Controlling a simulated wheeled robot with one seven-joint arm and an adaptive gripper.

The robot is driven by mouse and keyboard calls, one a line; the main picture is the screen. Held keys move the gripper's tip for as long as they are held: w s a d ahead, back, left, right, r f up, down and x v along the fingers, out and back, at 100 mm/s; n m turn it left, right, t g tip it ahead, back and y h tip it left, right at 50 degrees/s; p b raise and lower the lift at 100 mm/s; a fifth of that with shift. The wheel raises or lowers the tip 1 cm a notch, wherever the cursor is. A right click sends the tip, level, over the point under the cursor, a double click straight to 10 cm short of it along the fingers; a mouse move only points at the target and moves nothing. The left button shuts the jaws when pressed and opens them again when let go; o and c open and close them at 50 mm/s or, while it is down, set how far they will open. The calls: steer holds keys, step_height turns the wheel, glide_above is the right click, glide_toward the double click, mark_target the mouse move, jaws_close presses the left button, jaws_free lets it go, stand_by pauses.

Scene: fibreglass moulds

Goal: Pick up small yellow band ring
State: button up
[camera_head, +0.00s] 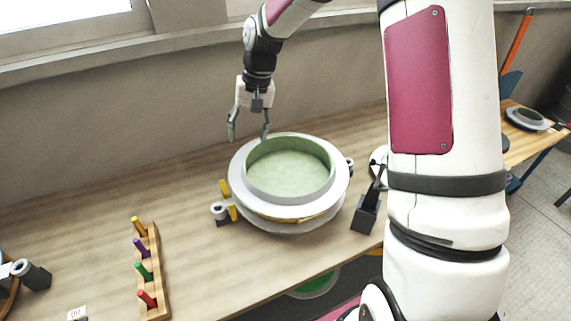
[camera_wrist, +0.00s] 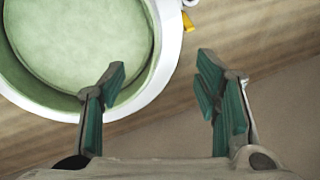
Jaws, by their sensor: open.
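A round mould (camera_head: 335,192) with a broad whitish rim and pale green inside stands on the wooden table. Yellow pieces (camera_head: 224,187) show at its left edge, and a thin yellow band (camera_head: 300,220) shows under its front rim. I cannot tell whether either is the small yellow band ring. My gripper (camera_head: 249,137) is open and empty, pointing down above the mould's back left edge. In the wrist view, the open fingers (camera_wrist: 163,68) have the mould rim (camera_wrist: 168,75) at the left and a yellow piece (camera_wrist: 188,22) above.
A wooden rack (camera_head: 157,268) with coloured pegs, one yellow (camera_head: 138,226), stands at front left. A black block (camera_head: 365,213) stands right of the mould. The wall is close behind. My arm hides part of the right side.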

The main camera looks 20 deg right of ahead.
glide_above(241, 172)
steer(key=d, duration=0.1)
steer(key=f, duration=0.5)
steer(key=s+f, duration=0.1)
steer(key=f, duration=0.2)
steer(key=shift+d+f+p, duration=0.1)
steer(key=shift+f+p, duration=0.25)
steer(key=shift+w+p+x, duration=0.15)
steer(key=shift+p+x, duration=0.15)
steer(key=shift+x, duration=1)
steer(key=shift+w+p+x, duration=0.1)
steer(key=shift+p+x, duration=0.15)
steer(key=shift+x, duration=1.05)
jaws_close()
